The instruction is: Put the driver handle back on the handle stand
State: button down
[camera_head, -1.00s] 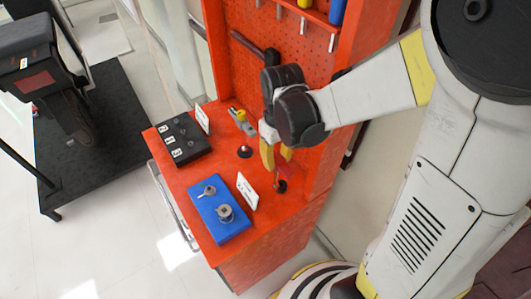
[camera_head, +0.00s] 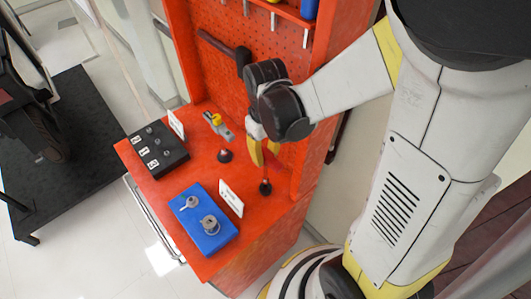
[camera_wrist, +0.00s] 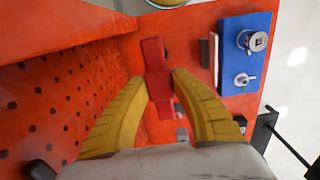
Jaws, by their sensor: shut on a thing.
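The driver handle (camera_wrist: 155,80) is a red piece between my yellow fingertips in the wrist view. My gripper (camera_head: 263,152) is shut on it, low over the right part of the red bench top. In the head view the handle is hard to tell from the red bench and largely hidden by my fingers. A small stand with a round black base (camera_head: 265,187) is just below my fingers. I cannot tell whether the handle touches it. A similar black base (camera_head: 225,155) stands farther left. I cannot tell which is the handle stand.
A blue block (camera_head: 201,238) with metal parts and a white card (camera_head: 230,198) are at the front. A black tray (camera_head: 155,165) and a grey and yellow tool (camera_head: 217,124) are to the left. The red perforated panel (camera_head: 222,75) rises close behind my gripper.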

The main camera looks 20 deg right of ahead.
jog(key=shift+f+b, duration=1.9)
jog(key=shift+f, duration=0.25)
jog(key=c, duration=1.1)
grip_release()
jog(key=shift+o, duration=0.2)
